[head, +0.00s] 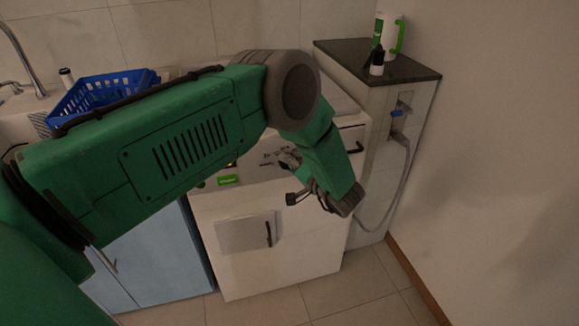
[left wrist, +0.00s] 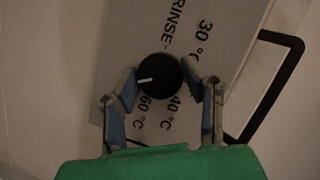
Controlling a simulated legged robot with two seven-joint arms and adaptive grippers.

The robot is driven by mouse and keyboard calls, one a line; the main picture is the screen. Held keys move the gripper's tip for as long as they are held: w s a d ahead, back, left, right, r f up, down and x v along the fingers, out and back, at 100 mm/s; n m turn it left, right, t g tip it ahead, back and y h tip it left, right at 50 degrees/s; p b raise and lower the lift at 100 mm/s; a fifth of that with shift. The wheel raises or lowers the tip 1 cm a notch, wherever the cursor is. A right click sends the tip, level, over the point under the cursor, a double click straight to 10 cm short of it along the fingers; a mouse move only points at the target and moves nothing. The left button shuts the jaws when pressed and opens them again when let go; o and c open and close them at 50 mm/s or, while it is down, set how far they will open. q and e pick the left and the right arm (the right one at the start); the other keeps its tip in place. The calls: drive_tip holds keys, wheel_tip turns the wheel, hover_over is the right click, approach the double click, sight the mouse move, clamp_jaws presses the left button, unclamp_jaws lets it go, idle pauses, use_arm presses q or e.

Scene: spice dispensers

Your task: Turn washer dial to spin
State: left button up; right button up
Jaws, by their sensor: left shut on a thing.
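The washer (head: 312,254) is a white machine in the middle of the head view. Its black round dial (left wrist: 160,74) shows in the left wrist view on a pale panel lettered RINSE, 30 °C, 40 °C and 60 °C. The dial's white mark points to the left in that view; I cannot make out a spin label. My left gripper (left wrist: 160,84) is shut on the dial, with one finger on each side. In the head view the left gripper (head: 305,190) is at the washer's upper front, and the arm partly covers the panel. My right gripper is not in view.
A blue basket (head: 100,88) stands on the counter by the tap at left. A dark-topped side cabinet (head: 400,66) holds a white and green jug (head: 387,35) and a dark bottle. A black handle (left wrist: 285,75) is right of the dial. Floor in front is clear.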

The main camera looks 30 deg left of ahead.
use_arm(q)
drive_tip(key=shift+w+d+r, duration=0.1)
drive_tip(key=shift+w, duration=0.05)
idle(0.3)
drive_tip(key=o, duration=1.1)
drive_tip(key=shift+o, duration=0.2)
drive_tip(key=shift+w, duration=0.15)
drive_tip(key=v, duration=1.2)
drive_tip(key=shift+f, duration=0.25)
